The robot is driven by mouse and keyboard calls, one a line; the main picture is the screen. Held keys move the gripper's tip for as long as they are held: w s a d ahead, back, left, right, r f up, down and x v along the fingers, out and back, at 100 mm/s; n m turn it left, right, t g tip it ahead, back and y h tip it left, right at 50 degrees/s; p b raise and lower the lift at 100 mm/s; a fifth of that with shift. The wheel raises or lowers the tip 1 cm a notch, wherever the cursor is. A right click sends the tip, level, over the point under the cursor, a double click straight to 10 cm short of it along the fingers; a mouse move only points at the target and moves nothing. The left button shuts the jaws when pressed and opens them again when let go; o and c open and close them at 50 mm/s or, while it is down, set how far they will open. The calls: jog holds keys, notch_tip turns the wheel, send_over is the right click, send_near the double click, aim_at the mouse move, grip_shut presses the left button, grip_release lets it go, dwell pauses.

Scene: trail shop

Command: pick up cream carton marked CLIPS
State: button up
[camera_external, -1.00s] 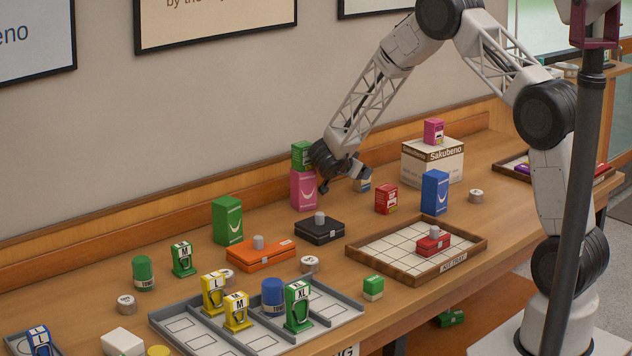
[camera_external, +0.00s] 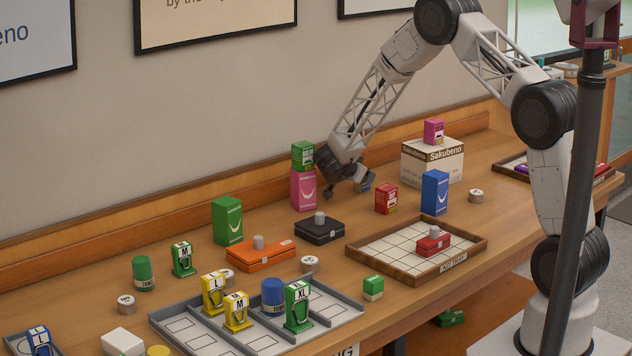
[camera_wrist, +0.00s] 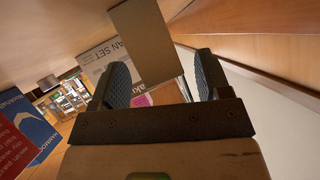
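A small carton (camera_external: 368,179), mostly hidden by my gripper, stands on the table in the external view; I take it for the cream carton. No CLIPS marking is readable. In the wrist view a plain tan face (camera_wrist: 146,42), probably this carton, shows ahead between the fingers. My gripper (camera_external: 346,191) is low over the table, its fingers spread. In the wrist view my gripper (camera_wrist: 163,65) is open, a finger on each side of the tan face. I cannot tell whether either finger touches it.
A tall pink carton (camera_external: 303,190) with a green carton (camera_external: 303,156) on top stands close left of my gripper. The Sakubeno box (camera_external: 432,165) stands to the right. Red (camera_external: 386,199) and blue (camera_external: 434,193) cartons stand in front. The wall (camera_wrist: 285,125) is near.

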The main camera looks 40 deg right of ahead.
jog(key=c, duration=1.2)
jog(key=shift+o, duration=0.2)
grip_shut()
jog(key=shift+r, duration=5.05)
